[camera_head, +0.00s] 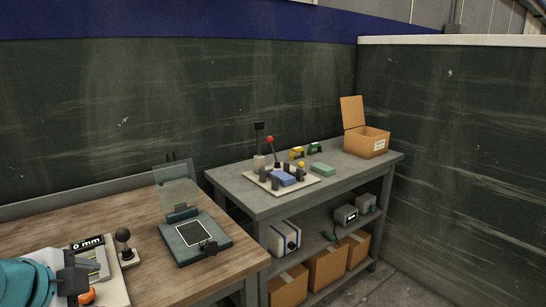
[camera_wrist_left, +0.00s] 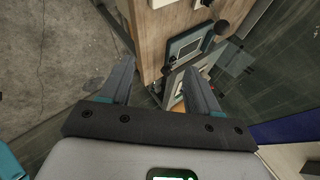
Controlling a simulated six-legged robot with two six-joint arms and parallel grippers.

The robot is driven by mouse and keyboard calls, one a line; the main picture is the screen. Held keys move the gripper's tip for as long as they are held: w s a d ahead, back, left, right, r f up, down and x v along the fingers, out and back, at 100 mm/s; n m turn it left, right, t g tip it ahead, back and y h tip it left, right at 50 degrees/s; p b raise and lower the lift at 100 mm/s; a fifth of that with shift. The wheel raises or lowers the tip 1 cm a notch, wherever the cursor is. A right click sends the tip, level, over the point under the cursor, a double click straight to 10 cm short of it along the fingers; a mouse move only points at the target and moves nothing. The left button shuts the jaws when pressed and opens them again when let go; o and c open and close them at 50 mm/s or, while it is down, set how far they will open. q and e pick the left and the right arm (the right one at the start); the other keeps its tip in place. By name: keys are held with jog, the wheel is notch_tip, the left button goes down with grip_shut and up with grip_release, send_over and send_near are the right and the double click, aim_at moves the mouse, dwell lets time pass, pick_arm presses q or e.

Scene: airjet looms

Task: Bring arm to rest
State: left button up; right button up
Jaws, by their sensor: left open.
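My left gripper (camera_wrist_left: 161,82) shows in the left wrist view with its two grey fingers spread wide apart. I see nothing held between them. Beyond the fingers are the edge of a wooden table (camera_wrist_left: 150,45), part of a device on it and the bare floor. In the head view a teal part of my left arm comes in at the lower left corner, over the near end of the wooden table (camera_head: 140,222). My right gripper is in neither view.
The grey workbench (camera_head: 245,195) behind holds a lever fixture (camera_head: 282,180) and an open cardboard box (camera_head: 366,143). Cartons (camera_head: 327,266) fill its lower shelf.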

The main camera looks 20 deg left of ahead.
pick_arm(q)
jog(key=w+d+f+n+g+h+p, duration=0.1)
jog(key=w+d+f+n+p, duration=0.2)
jog(key=f, duration=0.4)
jog(key=w+d+f+g+h, duration=0.1)
jog(key=w+d+f+h, duration=0.15)
jog(key=d+f, duration=0.3)
jog(key=w+d+f+n+g+h+p, duration=0.15)
jog(key=w+d+f, duration=0.25)
jog(key=f, duration=0.4)
jog(key=s+d+f+n+g+p, duration=0.2)
jog(key=s+d+f+n, duration=0.2)
jog(key=f, duration=0.5)
jog(key=s+d+f+n+g+h+p, duration=0.1)
jog(key=s+d+f+n+g+p, duration=0.1)
jog(key=s+d+f, duration=0.6)
jog(key=s+f+n+p, duration=0.1)
jog(key=s+n, duration=0.1)
jog(key=s, duration=0.1)
jog(key=shift+s+d+f+g, duration=0.15)
jog(key=shift+d+f+g, duration=0.1)
jog(key=shift+d+g, duration=0.1)
jog(key=shift+n, duration=0.25)
